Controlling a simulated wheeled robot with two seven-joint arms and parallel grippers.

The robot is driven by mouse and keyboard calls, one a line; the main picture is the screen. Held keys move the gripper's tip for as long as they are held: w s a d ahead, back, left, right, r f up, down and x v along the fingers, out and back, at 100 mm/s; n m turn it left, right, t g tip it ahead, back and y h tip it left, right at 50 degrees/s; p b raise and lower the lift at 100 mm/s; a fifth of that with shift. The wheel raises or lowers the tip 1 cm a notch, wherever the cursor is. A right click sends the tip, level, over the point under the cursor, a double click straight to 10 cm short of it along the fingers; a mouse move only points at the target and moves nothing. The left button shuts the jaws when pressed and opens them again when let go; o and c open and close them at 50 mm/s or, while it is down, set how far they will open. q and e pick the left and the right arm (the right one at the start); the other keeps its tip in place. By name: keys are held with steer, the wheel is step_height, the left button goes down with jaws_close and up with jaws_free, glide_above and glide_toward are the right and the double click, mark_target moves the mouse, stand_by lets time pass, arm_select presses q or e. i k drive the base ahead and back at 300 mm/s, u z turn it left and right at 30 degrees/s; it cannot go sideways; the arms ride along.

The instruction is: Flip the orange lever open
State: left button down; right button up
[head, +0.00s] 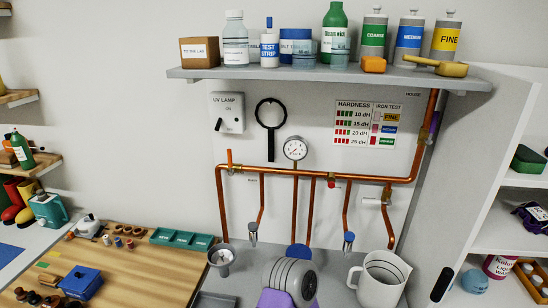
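The orange lever (229,157) is a small upright handle at the left end of the horizontal copper pipe (300,172), on the back wall. It points up, beside a brass fitting (238,168). Its exact joint with the valve is too small to make out. Neither of my grippers is in view, and nothing covers the lever.
A pressure gauge (295,149) and a red knob (331,181) sit on the pipework, with a white lever (371,201) at right. A loaded shelf (320,75) hangs above. A grey ribbed object (290,281), a funnel (221,258) and a white jug (380,281) stand below.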

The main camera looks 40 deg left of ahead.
mark_target(228, 155)
steer(key=z, duration=0.55)
steer(key=k, duration=0.8)
steer(key=u, duration=1.35)
steer(key=i, duration=0.3)
steer(key=z, duration=0.05)
